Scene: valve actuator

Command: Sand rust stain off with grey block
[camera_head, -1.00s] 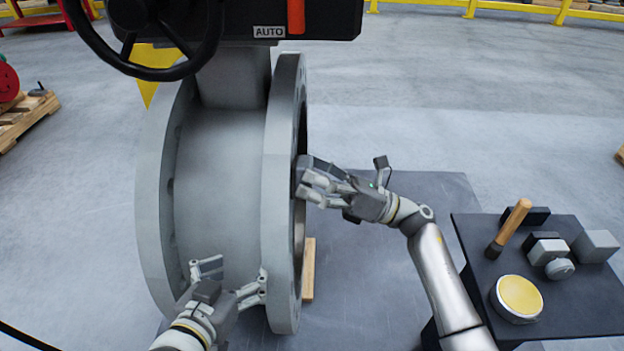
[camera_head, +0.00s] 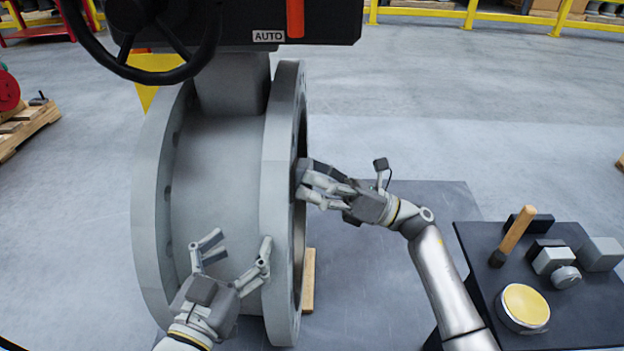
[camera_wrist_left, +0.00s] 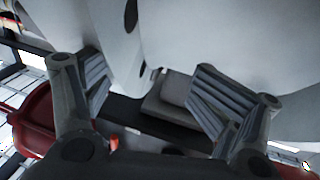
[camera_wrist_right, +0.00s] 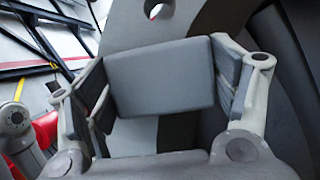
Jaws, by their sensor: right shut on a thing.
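My right gripper (camera_wrist_right: 165,85) is shut on a grey block (camera_wrist_right: 160,77), held between its two fingers in the right wrist view. In the head view this gripper (camera_head: 308,180) is at the right flange face of the large grey valve body (camera_head: 220,170), by the bore opening. Whether the block touches the flange I cannot tell. The rust stain is not visible in any view. My left gripper (camera_head: 232,256) is open and empty in front of the valve body between its flanges; its spread fingers (camera_wrist_left: 150,95) also show in the left wrist view.
A dark side table (camera_head: 570,310) at the right holds a wooden-handled brush (camera_head: 513,232), a round yellow-topped tin (camera_head: 525,306) and several blocks. A black actuator (camera_head: 280,20) and handwheel (camera_head: 150,65) sit above the valve. Open floor lies behind.

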